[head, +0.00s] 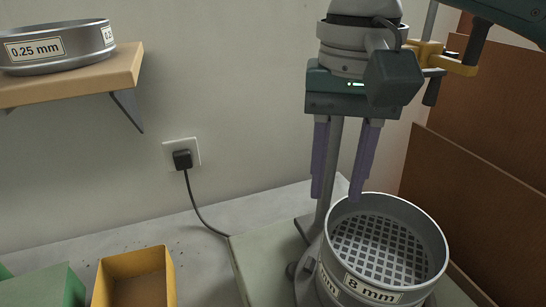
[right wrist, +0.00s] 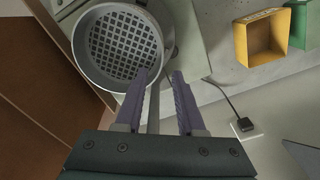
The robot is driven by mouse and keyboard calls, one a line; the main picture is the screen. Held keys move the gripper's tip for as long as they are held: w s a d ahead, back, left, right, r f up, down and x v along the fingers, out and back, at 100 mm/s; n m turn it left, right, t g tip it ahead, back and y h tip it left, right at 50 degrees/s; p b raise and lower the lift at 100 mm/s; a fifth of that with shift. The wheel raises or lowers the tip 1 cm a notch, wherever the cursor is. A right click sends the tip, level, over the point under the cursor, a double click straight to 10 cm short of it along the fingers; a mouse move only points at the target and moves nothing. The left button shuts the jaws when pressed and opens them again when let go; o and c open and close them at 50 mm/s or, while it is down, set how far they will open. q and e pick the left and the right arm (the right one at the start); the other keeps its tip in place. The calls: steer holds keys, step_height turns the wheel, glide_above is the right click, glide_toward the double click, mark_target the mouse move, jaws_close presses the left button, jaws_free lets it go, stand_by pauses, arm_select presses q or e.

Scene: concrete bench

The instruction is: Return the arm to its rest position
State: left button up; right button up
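My right gripper (head: 338,194) hangs above the bench with its two purple fingers apart and nothing between them. It also shows open in the right wrist view (right wrist: 156,88). An 8 mm sieve (head: 372,285) with a coarse square mesh sits below and to the right of the fingers in the head view. The same sieve (right wrist: 88,76) shows ahead of the fingers in the right wrist view. The fingers look apart from the sieve, though one overlaps its rim in the picture. My left gripper is in neither view.
A wooden shelf (head: 75,82) at upper left holds a 0.25 mm sieve (head: 60,47). A yellow bin (head: 136,280) and a green bin (head: 45,288) stand at the front left. A black plug (head: 182,159) with a cable is in the wall. Brown boards (head: 470,200) stand at right.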

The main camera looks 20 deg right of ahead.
steer(key=shift+r, duration=1.05)
steer(key=s+a+f+n+t+y, duration=0.1)
steer(key=s+a+f+n+y, duration=0.2)
steer(key=s+a+f+n, duration=0.35)
steer(key=s+d+f+t+h, duration=0.2)
steer(key=s+d+f+h, duration=0.15)
steer(key=s+d, duration=0.7)
steer(key=w+p+v, duration=0.2)
steer(key=p+v, duration=0.9)
steer(key=p, duration=0.1)
steer(key=w+r+p+v, duration=0.1)
steer(key=w+p+v, duration=0.2)
steer(key=p+v, duration=0.9)
steer(key=w+r+p+v, duration=0.1)
steer(key=w+p+v, duration=0.2)
steer(key=p+v, duration=0.9)
steer(key=shift+w+d+r+y, duration=0.15)
steer(key=shift+d+r+y, duration=0.05)
steer(key=shift+d+y, duration=0.2)
steer(key=shift+n, duration=0.25)
